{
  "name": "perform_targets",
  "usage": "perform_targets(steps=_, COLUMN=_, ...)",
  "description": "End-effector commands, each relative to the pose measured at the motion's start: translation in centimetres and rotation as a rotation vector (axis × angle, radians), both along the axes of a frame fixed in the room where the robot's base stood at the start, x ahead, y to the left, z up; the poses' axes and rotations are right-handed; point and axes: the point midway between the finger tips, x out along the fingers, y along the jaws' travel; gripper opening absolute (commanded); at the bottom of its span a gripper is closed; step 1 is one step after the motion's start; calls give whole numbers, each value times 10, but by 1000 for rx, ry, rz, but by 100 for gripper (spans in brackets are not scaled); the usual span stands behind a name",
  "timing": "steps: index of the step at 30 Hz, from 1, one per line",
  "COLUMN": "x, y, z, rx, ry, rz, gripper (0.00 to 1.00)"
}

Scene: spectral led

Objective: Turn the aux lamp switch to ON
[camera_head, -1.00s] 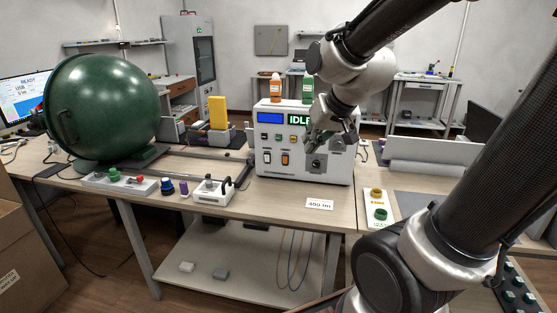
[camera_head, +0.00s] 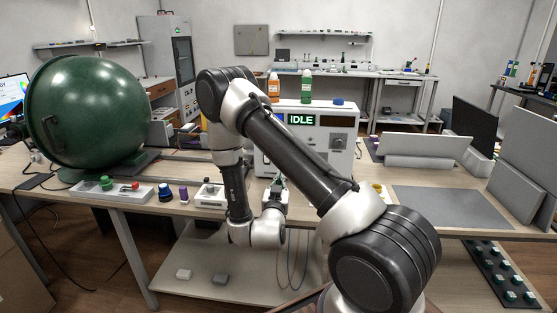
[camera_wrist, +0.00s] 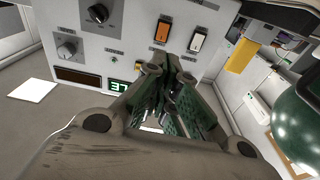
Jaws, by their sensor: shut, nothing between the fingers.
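The white control box (camera_head: 343,165) stands on the bench with a green IDLE display (camera_head: 301,120). In the wrist view its panel (camera_wrist: 125,30) appears upside down, with an orange rocker switch (camera_wrist: 162,30) and a white rocker switch (camera_wrist: 198,36) side by side. Their labels are too small to read, so I cannot tell which is the aux lamp switch. My gripper (camera_wrist: 170,75) is shut and empty, pointing at the panel near the two rockers; no contact is visible. In the head view my gripper (camera_head: 277,183) is in front of the box, and my arm hides the rockers.
Orange and green bottles (camera_head: 307,87) stand on the box. A green sphere (camera_head: 90,110) is at left. A small switch unit (camera_head: 209,196) sits left of my arm.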

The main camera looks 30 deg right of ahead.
Motion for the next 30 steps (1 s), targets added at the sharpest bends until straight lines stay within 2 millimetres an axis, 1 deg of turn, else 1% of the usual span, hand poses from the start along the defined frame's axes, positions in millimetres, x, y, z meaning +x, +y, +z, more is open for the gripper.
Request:
perform_targets(steps=1, x=-5, y=1, z=-3, rx=-26, ry=-9, rz=-1, gripper=0)
perform_targets(steps=4, x=-8, y=1, z=-3, rx=-54, ry=-25, rz=-4, gripper=0)
perform_targets(steps=8, x=1, y=-5, z=0, rx=-57, ry=-30, rz=-7, gripper=0)
perform_targets(steps=11, x=14, y=-15, z=3, rx=-56, ry=-31, rz=-7, gripper=0)
perform_targets(steps=21, x=73, y=-55, z=14, rx=-55, ry=-31, rz=-7, gripper=0)
perform_targets(steps=27, x=97, y=-70, z=18, rx=-56, ry=-28, rz=-4, gripper=0)
perform_targets(steps=30, x=103, y=-74, z=19, rx=-56, ry=-28, rz=-4, gripper=0)
